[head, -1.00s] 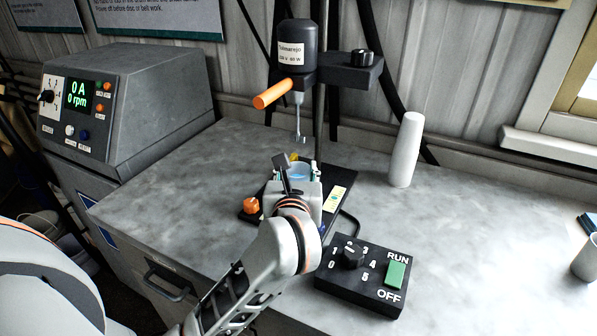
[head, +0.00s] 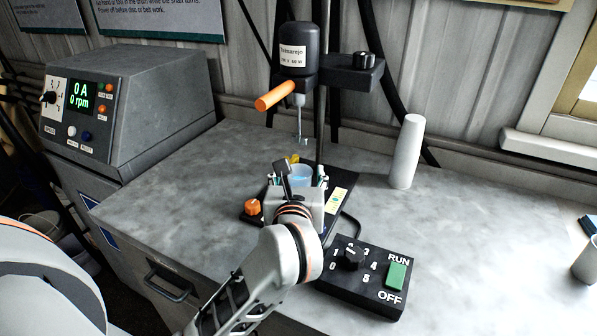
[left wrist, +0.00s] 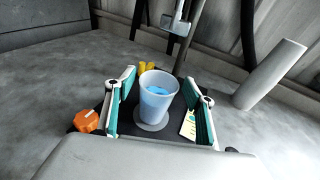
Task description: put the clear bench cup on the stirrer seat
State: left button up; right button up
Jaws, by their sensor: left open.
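The clear bench cup (left wrist: 157,98), with blue liquid in it, stands upright on the round grey stirrer seat (left wrist: 152,125) in the left wrist view. In the head view the cup (head: 300,174) shows just beyond my left gripper (head: 303,180). My left gripper is open, with a green-padded finger on each side of the cup (left wrist: 160,105). Gaps show between the pads and the cup. The stirrer shaft (head: 301,122) hangs above, clear of the cup. My right gripper is not in view.
An orange knob (head: 252,206) sits on the black stand base's left. A black control box (head: 362,275) with a green switch stands in front right. A white cylinder (head: 405,150) stands at back right. A grey powered unit (head: 140,95) stands at left.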

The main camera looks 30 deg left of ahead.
pick_arm(q)
jog(key=p+v, duration=0.1)
jog(key=v, duration=0.9)
jog(key=shift+s, duration=0.35)
jog(key=shift+d, duration=0.1)
